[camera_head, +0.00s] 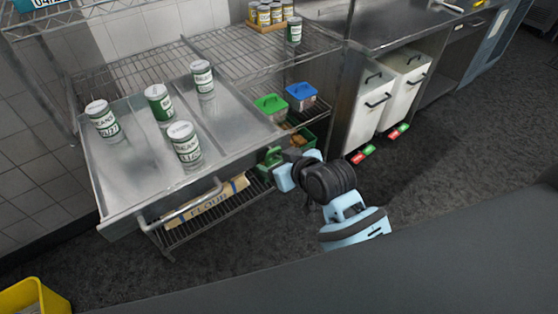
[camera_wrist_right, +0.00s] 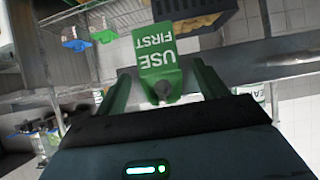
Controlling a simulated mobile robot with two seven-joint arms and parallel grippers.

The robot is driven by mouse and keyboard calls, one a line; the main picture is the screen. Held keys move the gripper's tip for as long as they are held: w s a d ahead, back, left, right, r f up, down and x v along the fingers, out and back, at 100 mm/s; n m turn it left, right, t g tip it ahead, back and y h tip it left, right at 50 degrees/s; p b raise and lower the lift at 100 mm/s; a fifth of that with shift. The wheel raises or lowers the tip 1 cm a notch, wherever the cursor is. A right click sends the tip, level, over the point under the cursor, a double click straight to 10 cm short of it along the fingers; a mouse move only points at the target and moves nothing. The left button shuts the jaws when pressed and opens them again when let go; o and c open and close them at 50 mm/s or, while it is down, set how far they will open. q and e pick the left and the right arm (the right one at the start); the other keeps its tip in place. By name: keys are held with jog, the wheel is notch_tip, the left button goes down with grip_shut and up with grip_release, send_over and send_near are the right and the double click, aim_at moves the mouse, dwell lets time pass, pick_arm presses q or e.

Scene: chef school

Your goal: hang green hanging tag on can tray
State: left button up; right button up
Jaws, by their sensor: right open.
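The green hanging tag (camera_wrist_right: 157,58), reading "USE FIRST" upside down, is between the spread fingers of my right gripper (camera_wrist_right: 165,85) in the right wrist view. The fingers stand apart on either side of it. In the head view the tag (camera_head: 269,157) is a small green shape at the front right side of the can tray (camera_head: 240,103), beside my right gripper (camera_head: 279,166). I cannot tell whether it hangs on the tray edge. The metal tray holds several upright cans, such as one in front (camera_head: 185,147). My left gripper is out of view.
The wire shelf (camera_head: 180,232) below holds a flour package (camera_head: 208,204). Containers with green (camera_head: 271,103) and blue (camera_head: 300,91) lids stand right of the tray. White bins (camera_head: 362,108) stand further right. A yellow container (camera_head: 30,296) is at bottom left. The dark floor between is open.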

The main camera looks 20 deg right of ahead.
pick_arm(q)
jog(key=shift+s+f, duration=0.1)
pick_arm(e)
jog(key=v, duration=0.7)
jog(key=shift+s+r, duration=0.2)
jog(key=shift+s, duration=0.1)
jog(key=shift+d, duration=0.15)
jog(key=s+d+f+m+h, duration=0.1)
jog(key=s+d+f, duration=0.1)
jog(key=s+f, duration=0.8)
jog(key=s+d+f+g+h, duration=0.1)
jog(key=s+d+f, duration=0.2)
jog(key=s+f, duration=0.7)
notch_tip(320, 180, down, 6)
jog(key=shift+s+r+m, duration=0.1)
jog(key=shift+s+m, duration=0.3)
jog(key=shift+d, duration=0.1)
dwell(0.5)
